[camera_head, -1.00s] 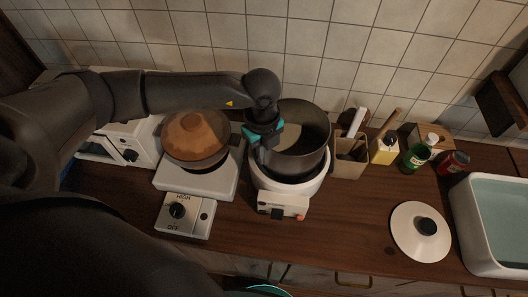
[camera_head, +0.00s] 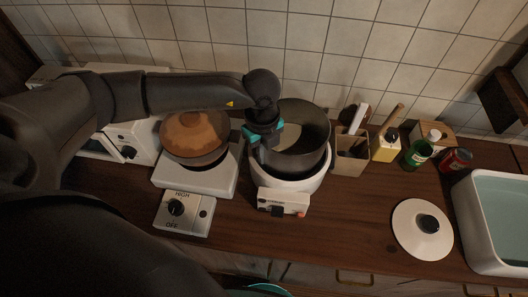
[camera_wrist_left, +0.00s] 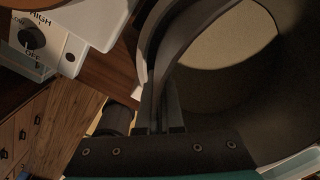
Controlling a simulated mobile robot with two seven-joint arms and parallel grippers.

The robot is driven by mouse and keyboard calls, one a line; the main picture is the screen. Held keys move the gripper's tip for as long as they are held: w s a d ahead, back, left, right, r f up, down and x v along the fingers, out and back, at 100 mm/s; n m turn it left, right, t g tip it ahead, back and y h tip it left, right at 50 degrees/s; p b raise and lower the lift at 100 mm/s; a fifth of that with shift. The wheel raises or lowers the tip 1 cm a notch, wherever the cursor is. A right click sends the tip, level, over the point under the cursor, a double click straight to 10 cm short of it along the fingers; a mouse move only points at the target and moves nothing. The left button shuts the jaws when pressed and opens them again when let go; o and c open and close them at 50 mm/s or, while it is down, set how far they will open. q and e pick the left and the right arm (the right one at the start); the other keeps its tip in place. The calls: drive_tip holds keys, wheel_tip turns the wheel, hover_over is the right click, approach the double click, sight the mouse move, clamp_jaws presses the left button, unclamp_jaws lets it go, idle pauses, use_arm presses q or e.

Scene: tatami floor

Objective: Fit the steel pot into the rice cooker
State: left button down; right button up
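The dark steel pot (camera_head: 303,160) is upright over the white rice cooker (camera_head: 296,185), its lower end inside or just at the cooker's opening. Much of its wall stands above the cooker rim, and its bottom edge is hidden. My left gripper (camera_head: 262,146) is at the pot's left side, pointing down. In the left wrist view, the fingers (camera_wrist_left: 160,108) are close together with the pot's wall (camera_wrist_left: 178,45) between them; the pale inner bottom shows beyond. My right gripper is not identifiable in these views.
A hot plate (camera_head: 205,180) with a brown-lidded pot (camera_head: 195,135) stands left. Right are a utensil holder (camera_head: 350,155), yellow bottle (camera_head: 386,148), green bottle (camera_head: 417,154), red jar (camera_head: 456,160), white lid (camera_head: 409,236) and water-filled basin (camera_head: 465,225). The counter before the lid is clear.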

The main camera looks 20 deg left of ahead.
use_arm(q)
drive_tip(key=shift+f, duration=0.15)
drive_tip(key=c, duration=1)
unclamp_jaws()
drive_tip(key=shift+f, duration=0.1)
wheel_tip(320, 180, up, 15)
drive_tip(key=shift+s+r+b, duration=0.2)
drive_tip(key=shift+b, duration=0.1)
